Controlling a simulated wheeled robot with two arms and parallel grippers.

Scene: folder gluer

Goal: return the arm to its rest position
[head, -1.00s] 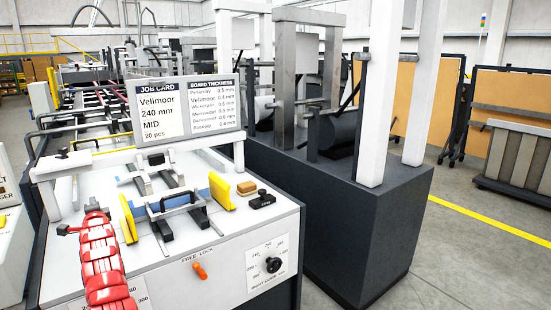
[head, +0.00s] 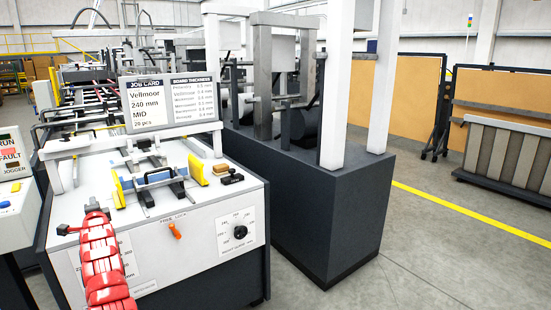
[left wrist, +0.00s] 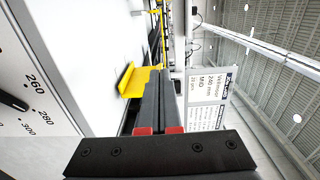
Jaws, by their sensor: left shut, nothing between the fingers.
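My left arm in red sleeving reaches up from the bottom left of the head view. Its dark left gripper (head: 92,207) is over the near left part of the white machine top (head: 150,212). In the left wrist view the two dark fingers (left wrist: 160,82) lie together, shut and empty, with red parts at their bases. A yellow guide plate (left wrist: 136,80) shows beyond the fingers there; whether they touch cannot be told. My right gripper is not in view.
On the machine top stand a blue bar between yellow guides (head: 197,169), a wooden block (head: 220,169) and a job card sign (head: 143,107). An orange lever (head: 175,231) and dial (head: 240,232) are on its front.

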